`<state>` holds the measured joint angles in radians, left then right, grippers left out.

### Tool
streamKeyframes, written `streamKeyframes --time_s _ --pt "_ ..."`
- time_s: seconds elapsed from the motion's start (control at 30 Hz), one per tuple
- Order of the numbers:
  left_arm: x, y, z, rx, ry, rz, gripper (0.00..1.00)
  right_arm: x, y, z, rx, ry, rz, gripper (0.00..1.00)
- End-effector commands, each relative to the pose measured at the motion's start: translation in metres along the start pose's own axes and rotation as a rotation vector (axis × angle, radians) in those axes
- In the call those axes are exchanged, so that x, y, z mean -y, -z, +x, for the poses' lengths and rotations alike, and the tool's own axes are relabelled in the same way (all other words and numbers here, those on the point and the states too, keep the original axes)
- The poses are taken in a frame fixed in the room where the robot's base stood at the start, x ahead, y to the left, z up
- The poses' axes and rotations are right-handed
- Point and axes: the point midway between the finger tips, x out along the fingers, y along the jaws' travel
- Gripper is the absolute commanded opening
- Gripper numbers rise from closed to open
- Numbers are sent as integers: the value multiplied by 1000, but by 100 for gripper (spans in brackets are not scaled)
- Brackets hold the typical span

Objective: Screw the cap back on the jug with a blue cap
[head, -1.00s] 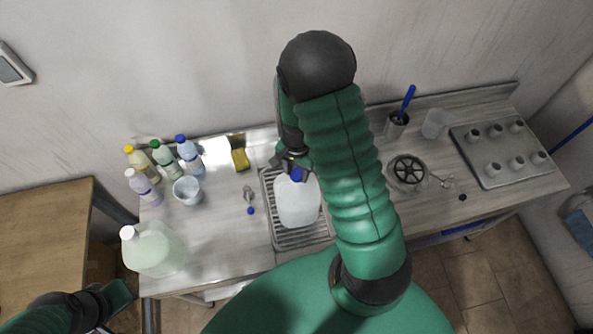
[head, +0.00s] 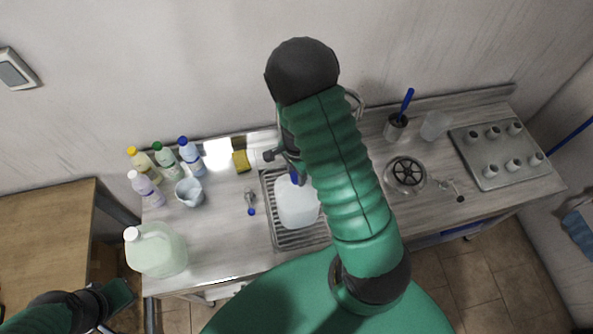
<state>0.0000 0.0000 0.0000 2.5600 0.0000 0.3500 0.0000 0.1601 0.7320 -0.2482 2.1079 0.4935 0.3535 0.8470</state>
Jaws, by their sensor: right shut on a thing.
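A translucent white jug (head: 297,207) stands on the ribbed drainer in the middle of the counter. A blue cap (head: 294,178) shows at its top, at the far side; I cannot tell how it sits on the neck. My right gripper (head: 291,168) is at the cap, shut on it, with my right arm hiding part of the gripper and the jug's right side. My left gripper (head: 112,302) is low at the bottom left, apart from the jug; its jaws are not clear.
A large pale green jug (head: 156,250) with a white cap stands at the counter's left front. Several bottles (head: 165,160), a cup (head: 190,193) and a yellow sponge (head: 241,161) are at the back left.

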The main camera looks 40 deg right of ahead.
Motion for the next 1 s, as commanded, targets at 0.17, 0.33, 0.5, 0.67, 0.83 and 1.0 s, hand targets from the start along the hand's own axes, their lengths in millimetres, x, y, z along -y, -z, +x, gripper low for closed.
streamKeyframes --time_s 0.17,0.33,0.5,0.67,0.83,1.0 --pt "0 1 -4 0 0 0 0 -1 -1 0 1 -3 81 0" --pt "0 1 -4 0 0 0 0 -1 -1 1 1 -2 81 0" --pt "0 2 -8 0 0 0 0 -1 -1 0 1 -4 128 0" --pt "0 4 -17 0 0 0 0 -1 0 -1 0 -5 274 0" --pt "0 5 -22 0 0 0 0 0 -1 0 -2 -5 464 0" --pt "0 5 -21 0 0 0 0 0 0 2 0 -4 586 0"
